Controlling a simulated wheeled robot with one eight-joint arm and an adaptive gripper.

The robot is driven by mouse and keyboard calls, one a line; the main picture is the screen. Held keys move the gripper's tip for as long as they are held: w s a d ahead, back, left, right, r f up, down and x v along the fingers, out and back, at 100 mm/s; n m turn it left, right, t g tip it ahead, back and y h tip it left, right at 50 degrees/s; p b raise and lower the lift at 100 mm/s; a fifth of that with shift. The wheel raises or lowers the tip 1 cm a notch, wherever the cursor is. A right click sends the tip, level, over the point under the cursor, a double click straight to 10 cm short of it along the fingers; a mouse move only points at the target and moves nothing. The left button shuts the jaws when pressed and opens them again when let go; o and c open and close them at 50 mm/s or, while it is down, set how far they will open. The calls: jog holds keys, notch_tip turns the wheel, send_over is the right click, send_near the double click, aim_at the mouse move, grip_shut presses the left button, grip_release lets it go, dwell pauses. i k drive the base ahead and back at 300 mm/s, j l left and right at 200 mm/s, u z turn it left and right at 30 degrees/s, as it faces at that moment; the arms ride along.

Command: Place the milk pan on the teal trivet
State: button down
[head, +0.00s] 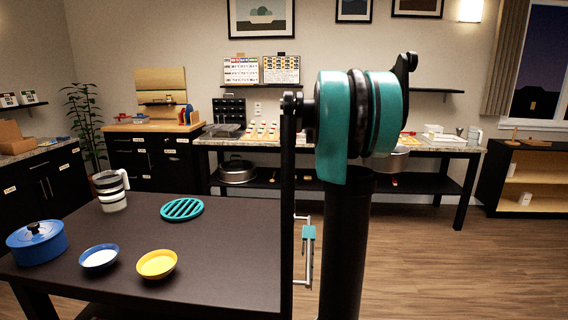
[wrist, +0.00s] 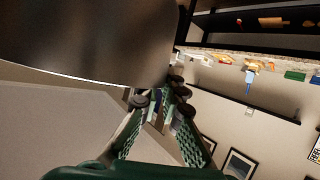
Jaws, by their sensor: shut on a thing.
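The teal trivet (head: 182,209), round and slatted, lies bare on the dark table. In the wrist view the large metal wall of the milk pan (wrist: 90,40) fills the upper left, close to my gripper (wrist: 162,103). The gripper's fingers are shut on the pan, seemingly at a handle between the tips; the grip itself is mostly hidden. In the head view my arm hides the gripper. A silver vessel (head: 390,160) shows just right of my arm; it may be the held pan, but I cannot tell its distance.
On the dark table (head: 225,265) are a blue lidded pot (head: 37,243), a blue bowl (head: 99,258), a yellow bowl (head: 157,265) and a striped jug (head: 110,191). The table is clear right of the trivet. A back counter with a low shelf holds a metal pot (head: 237,172).

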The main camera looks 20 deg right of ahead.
aim_at(183, 209)
jog(key=j+u, duration=0.1)
jog(key=j, duration=1.15)
jog(key=i+j, duration=0.2)
jog(key=j, duration=0.2)
jog(key=i+j+u, duration=0.1)
jog(key=i+j, duration=0.15)
jog(key=j, duration=0.2)
jog(key=i+j, duration=0.2)
jog(key=j, duration=0.2)
jog(key=i+j+u, duration=0.1)
jog(key=i+j, duration=0.15)
jog(key=j, duration=0.15)
